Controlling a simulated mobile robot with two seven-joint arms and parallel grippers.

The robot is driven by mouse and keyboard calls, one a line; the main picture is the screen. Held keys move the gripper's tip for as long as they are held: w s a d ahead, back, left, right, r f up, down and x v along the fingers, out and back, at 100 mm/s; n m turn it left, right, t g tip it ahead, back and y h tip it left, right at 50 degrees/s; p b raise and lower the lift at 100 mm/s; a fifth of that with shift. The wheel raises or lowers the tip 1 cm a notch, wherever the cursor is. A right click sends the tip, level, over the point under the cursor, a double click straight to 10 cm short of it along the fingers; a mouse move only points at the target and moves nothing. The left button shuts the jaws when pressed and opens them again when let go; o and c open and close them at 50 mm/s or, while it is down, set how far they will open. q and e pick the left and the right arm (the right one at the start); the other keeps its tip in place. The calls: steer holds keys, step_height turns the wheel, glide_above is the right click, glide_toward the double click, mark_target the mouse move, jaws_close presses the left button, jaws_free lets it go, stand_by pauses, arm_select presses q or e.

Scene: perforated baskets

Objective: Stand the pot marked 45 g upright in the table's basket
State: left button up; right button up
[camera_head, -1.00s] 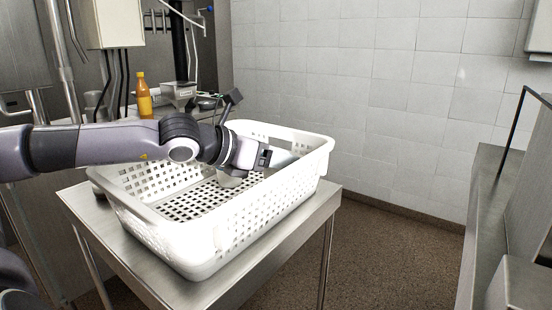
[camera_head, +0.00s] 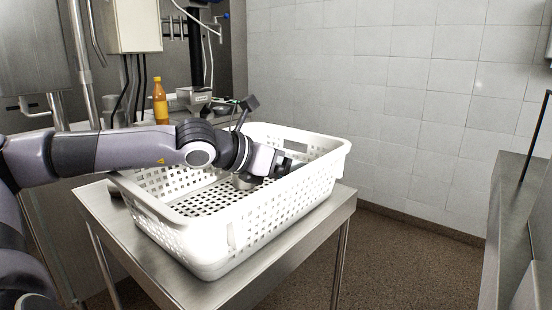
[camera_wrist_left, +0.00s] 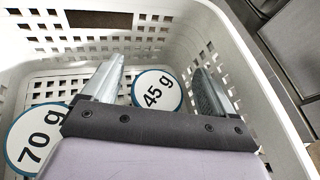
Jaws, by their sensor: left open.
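The pot marked 45 g (camera_wrist_left: 156,92) is in the white basket, its round white label with a dark blue rim facing the left wrist camera. My left gripper (camera_wrist_left: 158,66) is open, with one finger on each side of that label in this view; I see no grip on the pot. The pot marked 70 g (camera_wrist_left: 36,140) is at the lower left, partly cut off. In the head view my left gripper (camera_head: 284,167) is inside the basket (camera_head: 215,240). A grey pot (camera_head: 243,182) shows under my wrist; its mark is hidden. I cannot tell how either pot stands.
The basket stands on a steel table (camera_head: 165,282); its perforated walls surround my gripper. Behind are an orange bottle (camera_head: 160,104) and a metal container (camera_head: 194,98). A steel counter (camera_head: 508,215) is at the right, with open floor between.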

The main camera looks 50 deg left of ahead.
arm_select(q)
steer(key=shift+r+p, duration=0.65)
steer(key=shift+p, duration=0.15)
steer(key=shift+s+a+r, duration=0.1)
steer(key=shift+s+a, duration=0.05)
steer(key=shift+s, duration=0.35)
steer(key=p+v, duration=0.3)
steer(key=v, duration=0.8)
arm_select(e)
steer(key=shift+s+d+r, duration=0.2)
steer(key=shift+d+r, duration=0.1)
steer(key=shift+r, duration=0.45)
steer(key=shift+s+d+r, duration=0.2)
steer(key=shift+d+r, duration=0.05)
steer(key=shift+r, duration=0.45)
steer(key=shift+r, duration=0.15)
